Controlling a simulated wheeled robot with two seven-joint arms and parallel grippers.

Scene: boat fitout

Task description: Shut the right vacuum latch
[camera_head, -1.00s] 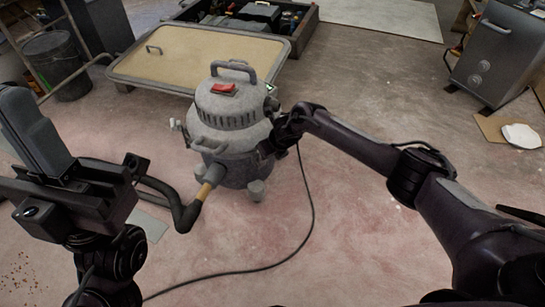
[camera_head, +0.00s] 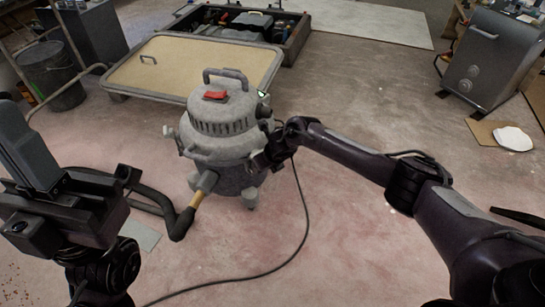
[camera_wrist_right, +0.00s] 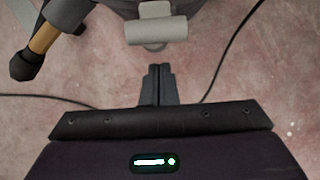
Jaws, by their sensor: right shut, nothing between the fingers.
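The grey vacuum (camera_head: 222,135) stands upright on the floor, with a red switch and a top handle. A latch (camera_head: 170,131) sticks out on its left side. In the right wrist view, a light grey latch (camera_wrist_right: 156,29) with a wide rounded end is on the vacuum's side. My right gripper (camera_wrist_right: 158,72) is shut and empty, its tips just short of that latch, with a small gap showing. In the head view my right gripper (camera_head: 268,155) is at the vacuum's right side and hides that part. My left gripper (camera_head: 70,205) is at the left, away from the vacuum; its fingers are unclear.
A hose (camera_head: 177,222) leaves the vacuum at the front left. A black cable (camera_head: 304,215) curves over the floor. A low tan-topped table (camera_head: 190,67) stands behind the vacuum. A grey cabinet (camera_head: 490,58) stands at the far right.

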